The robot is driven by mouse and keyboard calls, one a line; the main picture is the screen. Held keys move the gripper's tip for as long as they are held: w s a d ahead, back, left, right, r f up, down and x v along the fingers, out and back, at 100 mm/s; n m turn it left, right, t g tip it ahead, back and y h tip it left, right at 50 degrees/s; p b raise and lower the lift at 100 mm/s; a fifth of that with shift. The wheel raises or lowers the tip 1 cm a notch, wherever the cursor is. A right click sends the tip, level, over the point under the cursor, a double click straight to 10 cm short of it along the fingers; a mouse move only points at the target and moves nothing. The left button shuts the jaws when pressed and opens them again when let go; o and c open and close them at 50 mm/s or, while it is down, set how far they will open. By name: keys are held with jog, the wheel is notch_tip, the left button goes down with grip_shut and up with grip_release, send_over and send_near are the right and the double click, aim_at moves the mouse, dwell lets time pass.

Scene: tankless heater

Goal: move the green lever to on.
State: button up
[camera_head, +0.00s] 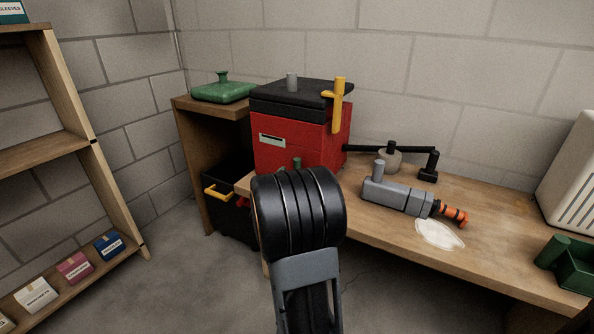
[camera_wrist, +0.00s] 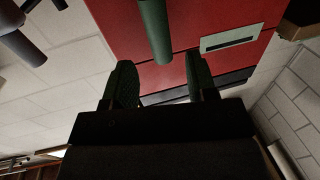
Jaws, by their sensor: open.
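The red heater box (camera_head: 285,140) with a black top stands on the workbench. The green lever (camera_head: 297,162) shows as a short stub on its front, just above my dark arm, which hides the rest. In the wrist view the green lever (camera_wrist: 155,30) is a round bar in front of the red panel (camera_wrist: 225,22). My gripper (camera_wrist: 160,72) is open, with one finger on each side of the lever's line. The lever's near end lies about level with the fingertips; whether it is between them in depth, I cannot tell. In the head view my gripper is hidden behind my arm.
A dark bin (camera_head: 228,212) with a yellow handle stands left. Open floor lies in front.

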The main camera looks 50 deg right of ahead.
aim_at(296, 168)
jog(key=shift+b+x, duration=0.55)
jog(key=shift+x, duration=2.45)
grip_shut()
